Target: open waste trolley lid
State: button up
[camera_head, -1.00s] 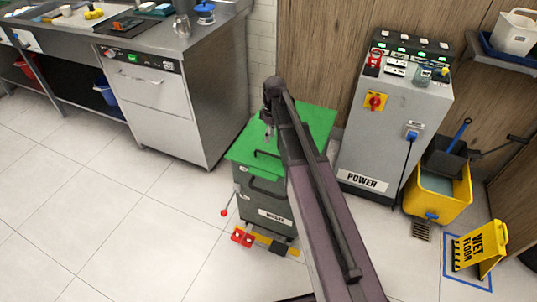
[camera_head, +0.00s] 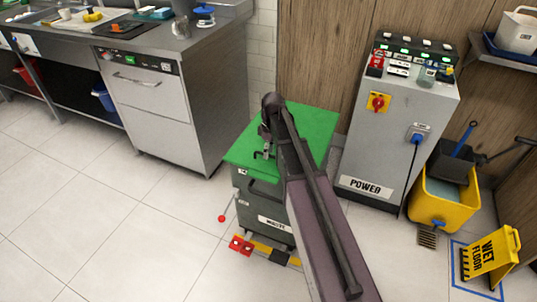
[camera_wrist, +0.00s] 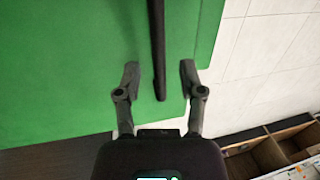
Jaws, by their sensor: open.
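The waste trolley (camera_head: 262,212) is a dark grey bin with a white label on its front. Its flat green lid (camera_head: 308,122) lies shut on top and also fills much of the wrist view (camera_wrist: 60,70). A dark bar handle (camera_wrist: 158,50) runs along the lid in the wrist view. My gripper (camera_wrist: 160,72) is open, one finger on each side of the bar, with a gap to each. In the head view my gripper (camera_head: 264,147) is low over the lid's front part, and my arm hides the trolley's right side.
A grey power cabinet (camera_head: 392,130) stands close to the right of the trolley. A steel dishwasher counter (camera_head: 158,100) is to the left. A yellow mop bucket (camera_head: 440,203) and a wet floor sign (camera_head: 490,257) stand at the right. The floor at front left is clear.

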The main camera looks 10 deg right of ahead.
dwell(0.3)
grip_shut()
